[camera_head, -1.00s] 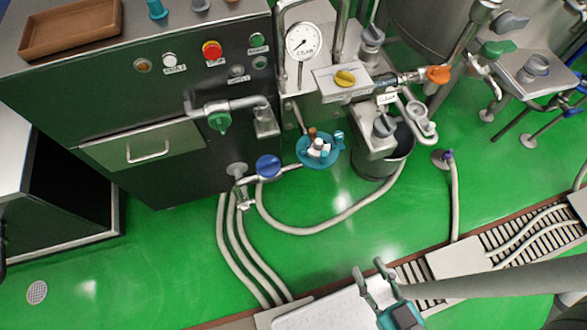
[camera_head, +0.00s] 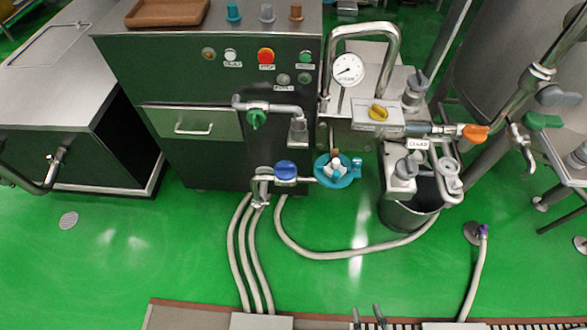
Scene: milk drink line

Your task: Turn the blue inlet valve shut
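The blue inlet valve (camera_head: 286,170) is a round blue knob on a small pipe low in front of the dark machine cabinet. The pipe has hoses below it on the left and a teal round part (camera_head: 337,171) on the right. My gripper (camera_head: 367,316) shows only as two grey fingertips at the bottom edge. They stand apart with nothing seen between them, and the rest is out of view. In the picture the gripper is well below the blue valve and not touching it.
A green valve (camera_head: 257,119), yellow valve (camera_head: 378,112) and orange valve (camera_head: 475,133) sit nearby. A grey bucket (camera_head: 408,217) stands right of the blue valve. Pale hoses (camera_head: 247,255) run over the green floor (camera_head: 170,250) to a drain channel along the bottom.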

